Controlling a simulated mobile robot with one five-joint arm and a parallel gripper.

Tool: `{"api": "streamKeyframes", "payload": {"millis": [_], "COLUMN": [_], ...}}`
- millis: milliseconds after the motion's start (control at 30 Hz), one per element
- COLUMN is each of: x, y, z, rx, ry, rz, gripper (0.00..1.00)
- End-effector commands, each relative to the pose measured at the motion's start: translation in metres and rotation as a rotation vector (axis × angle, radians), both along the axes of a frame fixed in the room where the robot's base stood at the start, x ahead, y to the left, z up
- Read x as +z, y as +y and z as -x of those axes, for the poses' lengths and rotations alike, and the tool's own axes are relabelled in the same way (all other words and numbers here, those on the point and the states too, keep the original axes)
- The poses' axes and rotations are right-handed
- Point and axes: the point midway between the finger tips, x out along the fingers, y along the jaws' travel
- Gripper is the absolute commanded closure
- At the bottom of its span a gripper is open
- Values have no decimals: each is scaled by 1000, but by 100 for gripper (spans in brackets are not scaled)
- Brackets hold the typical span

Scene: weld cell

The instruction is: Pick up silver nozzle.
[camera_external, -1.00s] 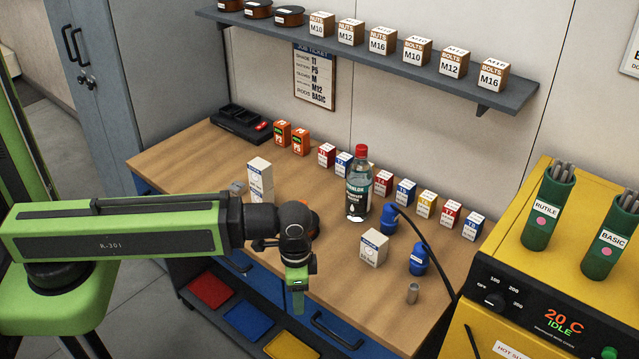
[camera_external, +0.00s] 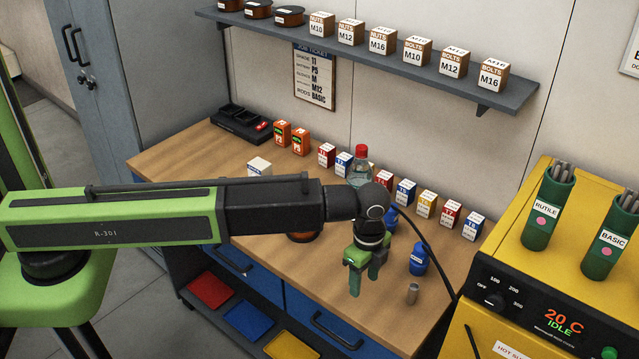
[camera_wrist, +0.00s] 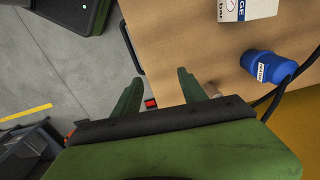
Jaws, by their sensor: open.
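The silver nozzle (camera_external: 412,293) is a small grey cylinder standing upright on the wooden bench top near its front right edge. My green gripper (camera_external: 364,277) is open and empty, pointing down, a short way left of the nozzle and above the bench's front edge. In the wrist view the open fingers of my gripper (camera_wrist: 159,79) point toward the bench edge. A small greyish piece of what looks like the nozzle (camera_wrist: 212,90) shows just right of the right finger, mostly hidden by my gripper.
A blue connector (camera_external: 418,258) stands just behind the nozzle. A black cable (camera_external: 440,262) curves down to its right. My arm partly hides the bottle (camera_external: 360,168). Small labelled boxes (camera_external: 427,203) line the bench's back.

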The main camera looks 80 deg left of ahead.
Motion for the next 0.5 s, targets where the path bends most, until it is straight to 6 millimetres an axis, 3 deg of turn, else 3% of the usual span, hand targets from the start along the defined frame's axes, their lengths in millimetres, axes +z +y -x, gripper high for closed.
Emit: {"api": "streamKeyframes", "payload": {"millis": [33,100,233,333,500], "x": [25,44,76,92,97], "y": [1,3,5,7,7], "z": [-38,-73,-119,-127,-123], "rx": [-60,-138,-176,-172,-169], "ry": [0,0,0,0,0], "rz": [0,0,0,0,0], "gripper": [50,50,50,50,50]}}
